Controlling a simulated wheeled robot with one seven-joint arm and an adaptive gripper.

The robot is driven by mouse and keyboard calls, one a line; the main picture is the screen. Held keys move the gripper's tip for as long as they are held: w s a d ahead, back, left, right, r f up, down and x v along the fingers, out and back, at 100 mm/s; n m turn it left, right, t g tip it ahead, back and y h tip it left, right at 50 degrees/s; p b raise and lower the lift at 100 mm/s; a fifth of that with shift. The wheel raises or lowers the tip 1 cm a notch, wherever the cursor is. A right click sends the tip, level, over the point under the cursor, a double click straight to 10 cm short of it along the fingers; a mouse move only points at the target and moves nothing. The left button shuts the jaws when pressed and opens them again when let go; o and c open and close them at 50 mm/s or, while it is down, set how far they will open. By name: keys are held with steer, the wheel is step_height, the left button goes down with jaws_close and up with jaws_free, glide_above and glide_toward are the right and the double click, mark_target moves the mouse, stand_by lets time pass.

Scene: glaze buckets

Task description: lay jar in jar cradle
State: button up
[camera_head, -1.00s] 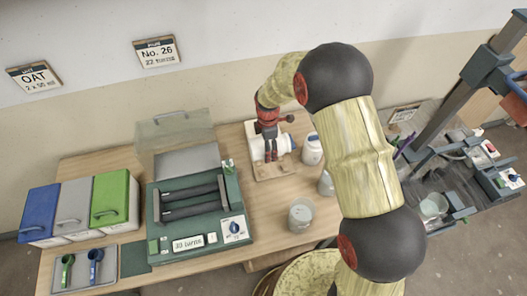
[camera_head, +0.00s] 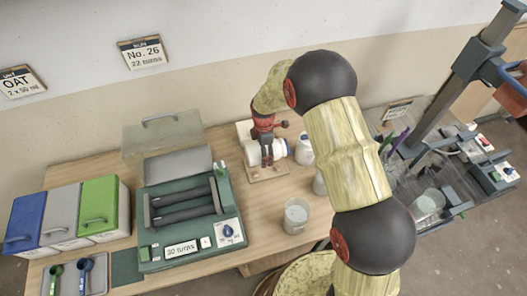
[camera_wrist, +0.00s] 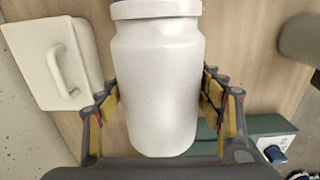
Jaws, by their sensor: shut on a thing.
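The white jar (camera_wrist: 155,85) lies on its side in my gripper (camera_wrist: 165,105), with a finger on each side of its body. Its lid end, with a trace of blue, is at the top of the wrist view. In the head view the jar (camera_head: 279,149) lies level at or just above a small wooden board (camera_head: 268,173), which appears to be the jar cradle. My gripper (camera_head: 266,152) comes down on the jar from above and hides its middle. Whether the jar touches the cradle cannot be told.
Left of the jar stands a green roller machine (camera_head: 186,250) with two dark rollers and a raised clear cover. A white jar (camera_head: 304,150) stands close on the right, and a glass beaker (camera_head: 296,215) nearer. Bare table lies between machine and beaker.

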steer(key=shift+w+f+b, duration=0.1)
steer(key=shift+f+b, duration=1.35)
steer(key=shift+f, duration=1.15)
steer(key=o, duration=1.6)
steer(key=shift+o, duration=0.2)
steer(key=shift+s+f, duration=0.15)
steer(key=shift+s, duration=0.05)
step_height(320, 180, up, 12)
steer(key=shift+w+r, duration=0.1)
